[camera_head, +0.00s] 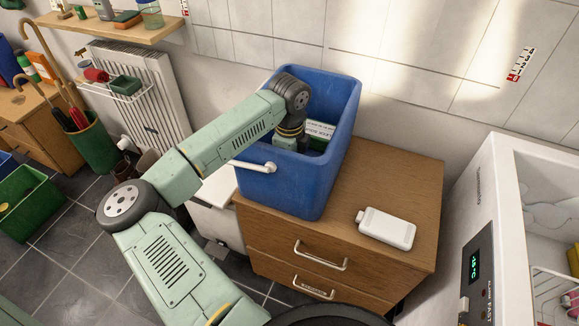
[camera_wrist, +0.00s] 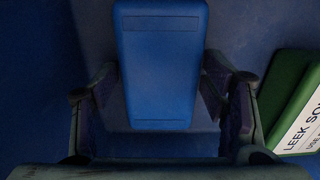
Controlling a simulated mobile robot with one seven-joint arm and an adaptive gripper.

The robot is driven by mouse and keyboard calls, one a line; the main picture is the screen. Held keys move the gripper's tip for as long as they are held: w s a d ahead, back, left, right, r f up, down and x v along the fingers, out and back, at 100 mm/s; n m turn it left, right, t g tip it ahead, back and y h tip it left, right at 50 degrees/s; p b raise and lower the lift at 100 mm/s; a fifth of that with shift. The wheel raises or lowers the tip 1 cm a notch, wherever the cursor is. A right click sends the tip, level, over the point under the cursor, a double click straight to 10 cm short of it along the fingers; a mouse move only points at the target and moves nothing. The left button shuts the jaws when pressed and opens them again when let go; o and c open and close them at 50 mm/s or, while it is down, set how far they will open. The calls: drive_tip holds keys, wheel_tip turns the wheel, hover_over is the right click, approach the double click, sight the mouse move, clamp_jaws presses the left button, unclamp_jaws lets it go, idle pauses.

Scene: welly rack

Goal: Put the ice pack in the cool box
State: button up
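The blue cool box (camera_head: 283,188) stands open on the wooden cabinet. My gripper reaches down inside it; in the head view its fingers are hidden by the box wall and my arm. In the wrist view a flat blue slab, which looks like the ice pack (camera_wrist: 162,65), lies between the two fingers of my gripper (camera_wrist: 161,75). Both fingertips appear to touch its sides. Whether the slab rests on the box floor cannot be told.
A green tub labelled leek soup (camera_wrist: 290,100) is in the box, right of my gripper; it also shows in the head view (camera_head: 320,130). A white flat capped container (camera_head: 386,228) lies on the cabinet top (camera_head: 400,185). An open white freezer (camera_head: 490,200) stands at right.

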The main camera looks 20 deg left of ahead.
drive_tip(key=shift+o, duration=1.2)
drive_tip(key=shift+r, duration=0.15)
drive_tip(key=shift+r, duration=0.2)
wheel_tip(320, 180, up, 12)
drive_tip(key=b, duration=0.2)
drive_tip(key=shift+f+b, duration=0.15)
drive_tip(key=shift+b, duration=0.25)
drive_tip(key=shift+d, duration=0.1)
